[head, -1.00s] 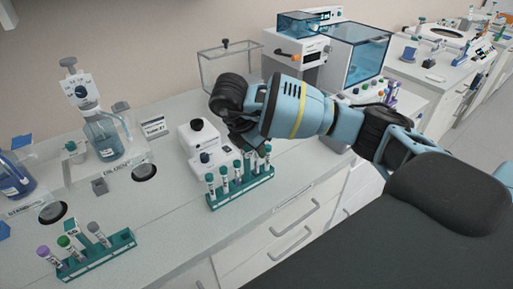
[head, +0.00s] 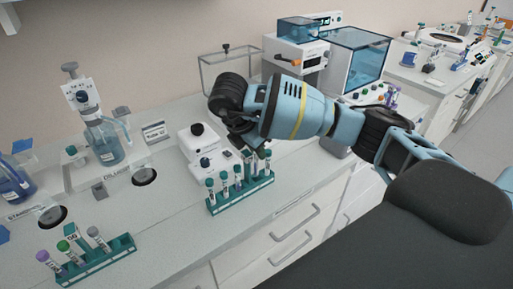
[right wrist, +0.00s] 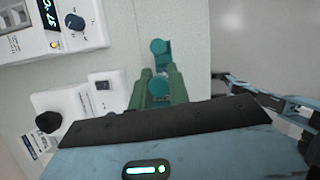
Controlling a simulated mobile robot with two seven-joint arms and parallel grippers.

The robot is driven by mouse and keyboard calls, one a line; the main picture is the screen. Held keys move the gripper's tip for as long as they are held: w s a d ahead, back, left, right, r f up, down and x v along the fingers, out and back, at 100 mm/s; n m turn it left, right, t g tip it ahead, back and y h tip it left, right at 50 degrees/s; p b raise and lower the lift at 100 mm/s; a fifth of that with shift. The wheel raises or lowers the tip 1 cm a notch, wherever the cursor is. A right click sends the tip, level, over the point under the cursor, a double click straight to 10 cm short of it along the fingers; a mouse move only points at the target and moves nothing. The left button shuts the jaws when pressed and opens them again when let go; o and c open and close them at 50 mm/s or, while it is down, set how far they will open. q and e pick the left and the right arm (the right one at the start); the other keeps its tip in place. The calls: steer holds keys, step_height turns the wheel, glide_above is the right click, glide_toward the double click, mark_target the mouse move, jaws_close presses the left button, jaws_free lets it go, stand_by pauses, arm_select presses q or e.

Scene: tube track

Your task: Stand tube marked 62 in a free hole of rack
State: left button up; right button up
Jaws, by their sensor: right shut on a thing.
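The teal rack (head: 243,197) stands on the bench in the middle of the head view. Several teal-capped tubes stand upright in it. My right gripper (head: 254,150) is over the rack's far right part, pointing down. In the right wrist view my right gripper (right wrist: 158,88) is shut on a teal-capped tube (right wrist: 158,83). The number 62 cannot be read. My left gripper is out of view.
A second teal rack (head: 98,264) with purple-, green- and grey-capped tubes stands at the lower left. A white device (head: 200,145) is close behind the middle rack. A diluent bottle (head: 106,142) stands left. The bench between the two racks is clear.

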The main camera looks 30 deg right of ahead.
steer(key=shift+f, duration=0.95)
stand_by(1.0)
steer(key=shift+r, duration=0.15)
steer(key=shift+r, duration=0.85)
steer(key=shift+a, duration=0.1)
steer(key=shift+f, duration=1)
stand_by(1.0)
steer(key=shift+r, duration=0.1)
steer(key=shift+r, duration=0.9)
